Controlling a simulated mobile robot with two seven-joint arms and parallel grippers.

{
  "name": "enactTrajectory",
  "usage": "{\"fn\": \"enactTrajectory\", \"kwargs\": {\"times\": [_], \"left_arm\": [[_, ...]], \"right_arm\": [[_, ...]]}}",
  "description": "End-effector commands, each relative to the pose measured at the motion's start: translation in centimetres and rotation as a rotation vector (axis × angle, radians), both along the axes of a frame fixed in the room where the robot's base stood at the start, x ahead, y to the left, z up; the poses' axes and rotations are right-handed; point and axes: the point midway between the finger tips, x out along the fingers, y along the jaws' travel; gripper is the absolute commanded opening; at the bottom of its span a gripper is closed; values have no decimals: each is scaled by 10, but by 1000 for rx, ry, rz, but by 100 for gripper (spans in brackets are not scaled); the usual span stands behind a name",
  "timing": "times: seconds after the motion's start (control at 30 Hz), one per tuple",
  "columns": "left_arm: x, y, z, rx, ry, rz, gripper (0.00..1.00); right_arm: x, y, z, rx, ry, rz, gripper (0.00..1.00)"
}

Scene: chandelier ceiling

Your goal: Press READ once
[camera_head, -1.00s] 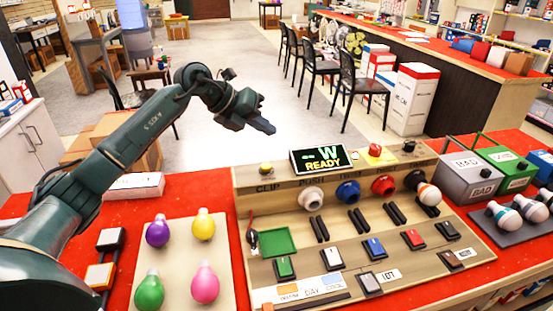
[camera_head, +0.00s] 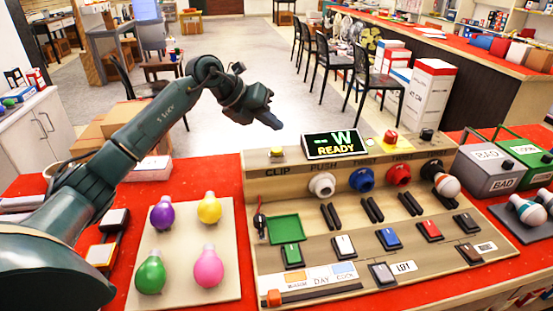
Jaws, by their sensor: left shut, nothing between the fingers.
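A wooden test panel (camera_head: 300,242) stands on the red bench top, its display (camera_head: 334,144) showing "W" and "READY". Along its top are a yellow button (camera_head: 277,154), a red button (camera_head: 390,138) and a black knob (camera_head: 427,135). Sockets below sit under labels such as CLIP and PUSH. The lower face has coloured switches: green (camera_head: 292,255), whitish (camera_head: 343,246), blue (camera_head: 387,239), red (camera_head: 429,230) and dark ones. I cannot make out a READ label. My left gripper (camera_head: 270,120) is shut and empty, above and behind the panel's left part. My right gripper is out of view.
A board (camera_head: 226,284) with several coloured bulbs lies left of the panel. Grey BAD (camera_head: 487,172) and green (camera_head: 523,160) boxes stand at the right, near a dark tray of white bulbs. Open floor and dark chairs lie beyond the bench.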

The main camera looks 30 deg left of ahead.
Motion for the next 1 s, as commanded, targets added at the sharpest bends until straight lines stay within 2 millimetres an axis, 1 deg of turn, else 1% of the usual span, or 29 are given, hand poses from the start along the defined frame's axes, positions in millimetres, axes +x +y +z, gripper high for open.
{"fn": "enactTrajectory", "kwargs": {"times": [0.03, 0.3, 0.47, 1.0], "left_arm": [[0, 0, -14, 0, 0, 0, 0], [0, 0, -33, 0, -1, 0, 0], [0, 0, -36, 1, 0, 0, 0], [0, 0, -36, 1, -1, 1, 0]], "right_arm": [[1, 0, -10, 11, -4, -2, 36], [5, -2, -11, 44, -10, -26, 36], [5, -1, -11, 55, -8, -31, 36], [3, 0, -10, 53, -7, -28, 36]]}}
